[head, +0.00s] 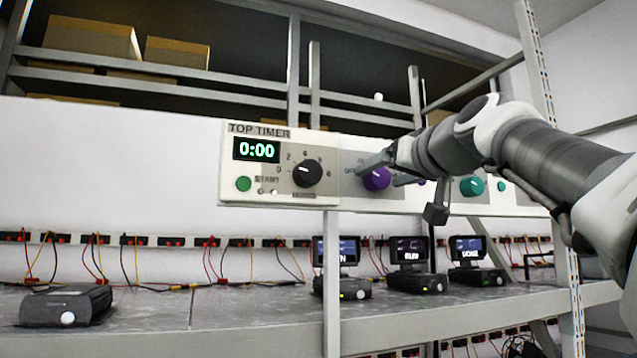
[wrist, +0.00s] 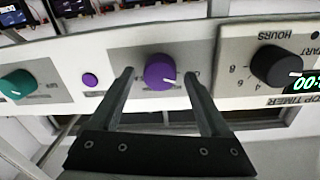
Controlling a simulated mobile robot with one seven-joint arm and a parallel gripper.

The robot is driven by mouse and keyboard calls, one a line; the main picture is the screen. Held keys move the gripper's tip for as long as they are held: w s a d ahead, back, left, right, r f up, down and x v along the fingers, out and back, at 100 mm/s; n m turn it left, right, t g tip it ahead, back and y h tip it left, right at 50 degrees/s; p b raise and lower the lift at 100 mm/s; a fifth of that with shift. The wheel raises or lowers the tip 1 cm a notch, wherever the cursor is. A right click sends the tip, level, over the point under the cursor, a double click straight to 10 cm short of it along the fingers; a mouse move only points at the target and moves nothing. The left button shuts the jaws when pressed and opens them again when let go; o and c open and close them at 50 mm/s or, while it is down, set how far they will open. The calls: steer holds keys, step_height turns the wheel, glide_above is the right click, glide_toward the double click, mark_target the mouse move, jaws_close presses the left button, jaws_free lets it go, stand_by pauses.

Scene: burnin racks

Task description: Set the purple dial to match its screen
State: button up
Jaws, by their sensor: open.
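The purple dial (head: 376,178) is on the long white panel, right of the timer. In the wrist view, the purple dial (wrist: 160,70) has a white mark pointing toward the picture's lower right. My gripper (wrist: 158,75) is open, with one finger on each side of the dial; I cannot tell if they touch it. In the head view, my gripper (head: 379,173) partly covers the dial's labels. Small screens stand on the shelf below: a left screen (head: 336,251), a middle screen (head: 409,250) and a right screen (head: 467,248). Their text is too small to read surely.
The timer (head: 282,192) reads 0:00 and has a black dial (head: 307,173) and a green button (head: 243,184). A teal dial (head: 472,186) sits right of my gripper. A purple button (wrist: 90,80) is beside the purple dial. A black unit (head: 66,305) lies on the shelf.

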jaws_close()
stand_by(0.5)
steer(key=shift+m, duration=0.3)
steer(key=m+p, duration=0.1)
steer(key=m, duration=0.3)
steer(key=shift+p, duration=0.4)
steer(key=shift+d+m+p, duration=0.1)
steer(key=shift+m+p, duration=0.5)
steer(key=shift+m, duration=1.3)
jaws_free()
